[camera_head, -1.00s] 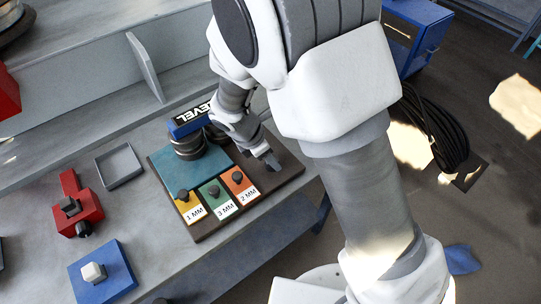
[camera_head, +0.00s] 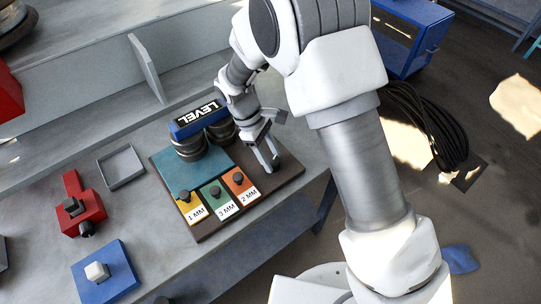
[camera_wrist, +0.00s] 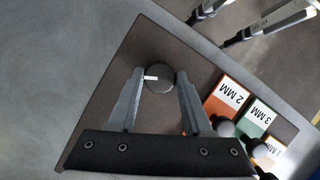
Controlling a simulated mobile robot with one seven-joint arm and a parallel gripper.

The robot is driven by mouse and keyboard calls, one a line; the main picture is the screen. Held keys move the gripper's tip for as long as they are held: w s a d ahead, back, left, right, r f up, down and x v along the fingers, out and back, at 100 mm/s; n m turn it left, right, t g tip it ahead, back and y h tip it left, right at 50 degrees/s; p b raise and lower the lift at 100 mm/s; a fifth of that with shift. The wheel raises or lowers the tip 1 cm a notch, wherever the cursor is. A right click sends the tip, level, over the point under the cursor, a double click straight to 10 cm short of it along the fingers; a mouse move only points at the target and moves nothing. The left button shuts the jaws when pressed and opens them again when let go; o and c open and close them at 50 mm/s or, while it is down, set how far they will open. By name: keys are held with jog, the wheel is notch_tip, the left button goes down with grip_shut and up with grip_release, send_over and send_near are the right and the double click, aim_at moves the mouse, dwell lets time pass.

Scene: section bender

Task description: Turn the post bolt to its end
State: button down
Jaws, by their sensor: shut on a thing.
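A dark round bolt head with a short white mark, which I take to be the post bolt (camera_wrist: 159,79), stands on the bare brown part of the board (camera_wrist: 115,85). My gripper (camera_wrist: 160,74) has one finger on each side of it in the wrist view and is shut on it. In the head view my gripper (camera_head: 271,168) reaches down to the right end of the board, with the dark bolt (camera_head: 276,159) at its fingertips. The bolt's shaft and underside are hidden.
Beside the bolt are yellow 1 MM, green 3 MM and orange 2 MM (camera_head: 240,185) patches with dark knobs. A blue LEVEL bar (camera_head: 200,118) on dark cylinders stands behind. A grey tray (camera_head: 121,166), red fixture (camera_head: 80,211) and blue block (camera_head: 105,276) lie left.

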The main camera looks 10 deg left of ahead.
jog(key=m, duration=0.2)
jog(key=m+g, duration=0.1)
jog(key=m, duration=0.1)
jog(key=shift+w+m+g+y, duration=0.15)
jog(key=shift+m+g+y, duration=0.15)
jog(key=shift+y, duration=0.1)
jog(key=m+g+y, duration=0.1)
jog(key=m, duration=0.3)
jog(key=shift+d+m, duration=0.1)
jog(key=shift+m, duration=0.2)
jog(key=shift+c, duration=1.6)
grip_release()
jog(key=shift+w+r, duration=0.1)
jog(key=v, duration=1.7)
jog(key=shift+w+d+p, duration=0.25)
jog(key=shift+d+p, duration=0.05)
jog(key=shift+p, duration=0.05)
jog(key=shift+r, duration=0.1)
